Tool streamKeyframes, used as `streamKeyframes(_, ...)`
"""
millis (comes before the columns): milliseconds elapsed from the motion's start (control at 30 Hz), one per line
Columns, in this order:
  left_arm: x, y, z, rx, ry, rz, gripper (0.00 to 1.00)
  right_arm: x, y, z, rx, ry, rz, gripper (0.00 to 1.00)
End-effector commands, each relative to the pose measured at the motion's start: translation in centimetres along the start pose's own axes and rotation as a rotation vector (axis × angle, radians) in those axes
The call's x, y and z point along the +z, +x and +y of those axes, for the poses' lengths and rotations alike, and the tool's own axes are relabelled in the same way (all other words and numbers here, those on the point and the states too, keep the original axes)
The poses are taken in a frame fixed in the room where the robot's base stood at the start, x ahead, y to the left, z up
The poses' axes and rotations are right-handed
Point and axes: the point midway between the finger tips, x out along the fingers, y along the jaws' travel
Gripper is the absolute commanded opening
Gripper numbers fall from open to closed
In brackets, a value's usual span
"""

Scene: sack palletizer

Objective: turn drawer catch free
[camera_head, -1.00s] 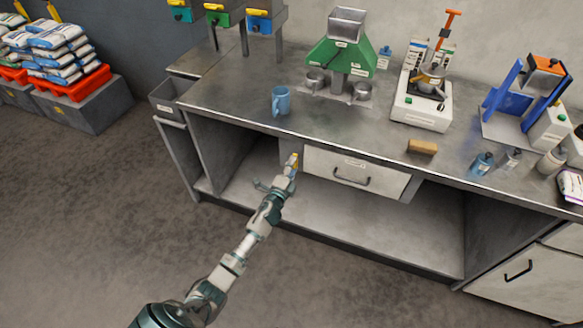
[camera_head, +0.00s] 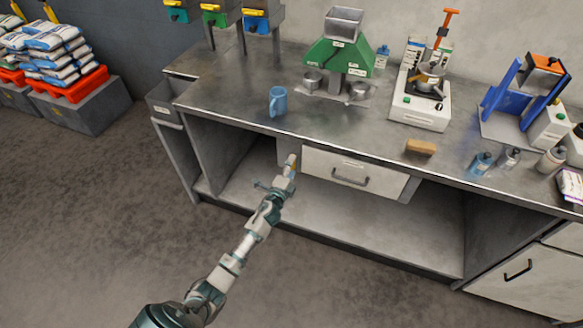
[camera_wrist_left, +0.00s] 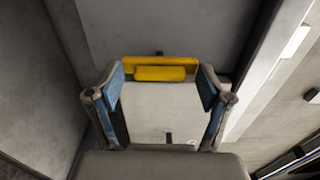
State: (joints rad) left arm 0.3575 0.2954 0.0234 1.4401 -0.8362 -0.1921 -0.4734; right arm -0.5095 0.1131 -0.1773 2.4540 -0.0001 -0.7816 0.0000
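The drawer (camera_head: 330,161) is pale, hangs under the bench top and looks shut, with a dark bar handle (camera_head: 350,181). The yellow catch (camera_wrist_left: 160,73) is on a grey panel in the left wrist view, its bar lying across the picture. In the head view it is mostly hidden by my gripper, beside the drawer's left end. My left gripper (camera_head: 290,164) reaches up to it. In the wrist view its two blue-padded fingers (camera_wrist_left: 160,80) are spread, one at each end of the catch. Whether they touch it I cannot tell. My right gripper is not in view.
The steel bench top (camera_head: 225,98) overhangs the gripper. A tan block (camera_head: 421,147) lies further right. The open lower shelf (camera_head: 330,215) is empty, and the floor in front is clear.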

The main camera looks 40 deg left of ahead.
Motion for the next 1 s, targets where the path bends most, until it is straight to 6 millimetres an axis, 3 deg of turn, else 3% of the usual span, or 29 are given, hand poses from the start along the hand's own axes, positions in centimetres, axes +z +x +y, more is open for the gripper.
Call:
streamKeyframes(367, 0.1, -0.7, 0.4, 0.006, 0.0, -0.002, 0.77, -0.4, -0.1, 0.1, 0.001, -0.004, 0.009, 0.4)
streamKeyframes(800, 0.0, -9.5, 0.4, 0.007, -0.002, 0.0, 0.77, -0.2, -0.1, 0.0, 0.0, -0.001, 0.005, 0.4)
streamKeyframes(1000, 0.1, -11.6, 0.4, 0.005, -0.001, -0.001, 0.77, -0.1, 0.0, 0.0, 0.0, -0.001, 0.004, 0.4)
